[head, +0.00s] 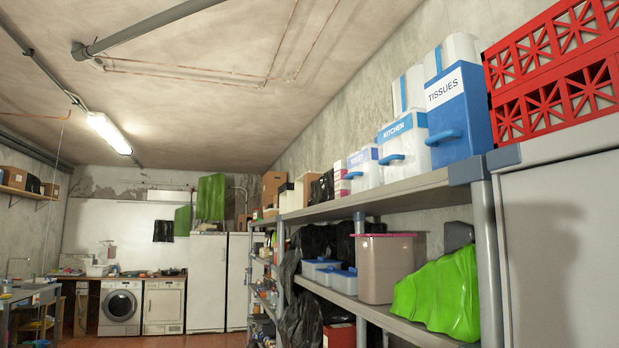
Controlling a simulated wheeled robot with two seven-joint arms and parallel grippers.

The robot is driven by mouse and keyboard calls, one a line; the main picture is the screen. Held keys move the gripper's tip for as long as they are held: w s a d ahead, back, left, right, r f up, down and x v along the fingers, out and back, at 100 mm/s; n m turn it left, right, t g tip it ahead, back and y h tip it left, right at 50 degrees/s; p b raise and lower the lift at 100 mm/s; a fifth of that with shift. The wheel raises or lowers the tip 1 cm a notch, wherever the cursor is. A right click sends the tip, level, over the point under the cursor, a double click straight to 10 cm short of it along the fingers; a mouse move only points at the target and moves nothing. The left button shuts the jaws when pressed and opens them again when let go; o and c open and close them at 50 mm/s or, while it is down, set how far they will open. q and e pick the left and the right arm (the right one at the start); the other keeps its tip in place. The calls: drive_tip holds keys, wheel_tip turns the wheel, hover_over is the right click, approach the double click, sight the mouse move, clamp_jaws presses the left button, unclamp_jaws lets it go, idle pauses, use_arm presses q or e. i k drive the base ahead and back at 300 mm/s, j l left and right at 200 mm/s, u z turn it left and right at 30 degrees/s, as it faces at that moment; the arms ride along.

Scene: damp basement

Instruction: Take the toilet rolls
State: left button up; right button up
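The top shelf of a grey rack (415,183) on the right holds three labelled boxes in a row. The farthest is a white box (363,177) with a blue handle; its small label is hard to read. Beside it stands a white box marked KITCHEN (403,160), then a tall blue box marked TISSUES (460,112). White, blue-striped packs (408,90) and another white pack (455,48) show behind and above these boxes. I cannot tell whether they are toilet rolls. Neither of my grippers is in view.
Red crates (555,75) sit on a grey cabinet (560,240) at right. The lower shelf holds a beige bin (384,270) and a green bag (440,295). A washing machine (120,306) and white fridge (207,283) stand at the back. Some floor is clear at left.

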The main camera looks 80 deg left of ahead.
sight(362, 165)
drive_tip(key=u, duration=2.3)
drive_tip(key=i+j+u, duration=0.5)
drive_tip(key=i, duration=0.2)
drive_tip(key=i+j+u, duration=0.15)
drive_tip(key=i+u, duration=0.15)
drive_tip(key=i, duration=0.25)
drive_tip(key=i+u, duration=0.3)
drive_tip(key=i, duration=0.25)
drive_tip(key=i+j+z, duration=0.1)
drive_tip(key=i+z, duration=0.3)
drive_tip(key=i, duration=0.15)
drive_tip(key=i+j+z, duration=0.55)
drive_tip(key=z, duration=0.25)
drive_tip(key=i+j+z, duration=0.3)
drive_tip(key=z, duration=0.15)
drive_tip(key=i+j+z, duration=0.2)
drive_tip(key=z, duration=0.2)
drive_tip(key=i+j+z, duration=0.1)
drive_tip(key=j+z, duration=0.3)
drive_tip(key=i+j+z, duration=0.1)
drive_tip(key=j+z, duration=0.3)
